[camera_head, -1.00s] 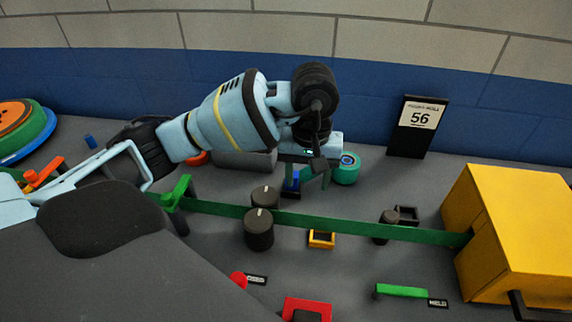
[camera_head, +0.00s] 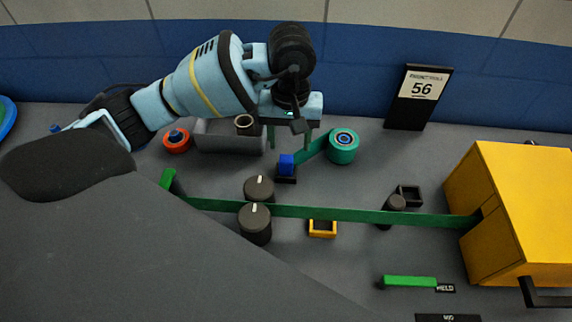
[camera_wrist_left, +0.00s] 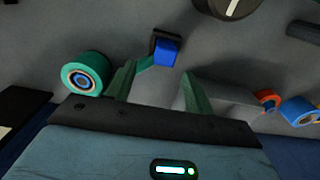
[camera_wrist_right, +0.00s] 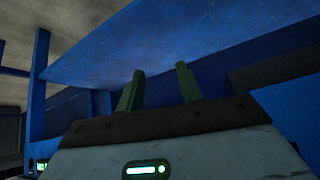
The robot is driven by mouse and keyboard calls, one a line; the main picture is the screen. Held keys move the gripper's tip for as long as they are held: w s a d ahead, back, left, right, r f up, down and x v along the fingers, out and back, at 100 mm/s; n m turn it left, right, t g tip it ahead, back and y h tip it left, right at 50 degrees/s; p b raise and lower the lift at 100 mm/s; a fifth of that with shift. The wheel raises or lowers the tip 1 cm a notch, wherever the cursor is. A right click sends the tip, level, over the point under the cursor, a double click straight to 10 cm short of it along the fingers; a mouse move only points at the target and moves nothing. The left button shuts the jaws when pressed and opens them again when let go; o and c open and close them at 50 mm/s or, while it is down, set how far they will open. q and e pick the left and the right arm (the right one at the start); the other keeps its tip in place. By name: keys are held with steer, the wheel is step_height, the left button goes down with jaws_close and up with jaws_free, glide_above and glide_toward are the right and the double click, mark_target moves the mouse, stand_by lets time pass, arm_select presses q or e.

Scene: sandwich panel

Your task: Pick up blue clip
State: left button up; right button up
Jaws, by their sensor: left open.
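The blue clip (camera_head: 287,163) stands in a small black holder (camera_head: 286,179) near the back middle of the panel. A strip of green tape runs from a green roll (camera_head: 344,147) toward the clip. My left gripper (camera_head: 290,150) is open, its green fingers above and behind the clip and apart from it. In the left wrist view the clip (camera_wrist_left: 166,52) lies just beyond the gap between the fingertips (camera_wrist_left: 158,72), with nothing held. My right gripper (camera_wrist_right: 160,68) shows only in its wrist view, open and empty, near a blue surface.
A long green strip (camera_head: 350,214) runs to a yellow box (camera_head: 520,210) at right. Dark knobs (camera_head: 255,223) and a yellow square frame (camera_head: 322,229) stand in front of the clip. A grey bin (camera_head: 225,136) and red roll (camera_head: 177,141) lie left. A "56" sign (camera_head: 419,97) stands behind.

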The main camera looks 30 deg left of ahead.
mark_target(286, 158)
arm_select(q)
steer(key=shift+f, duration=0.45)
steer(key=shift+s+f, duration=0.15)
steer(key=shift+f, duration=0.3)
steer(key=f, duration=0.3)
steer(key=shift+s+a+p, duration=0.15)
steer(key=shift+s+p, duration=0.15)
steer(key=shift+p, duration=0.1)
steer(key=shift+f, duration=0.6)
steer(key=c, duration=1.1)
arm_select(e)
steer(key=shift+w+r, duration=0.35)
steer(key=shift+r, duration=0.15)
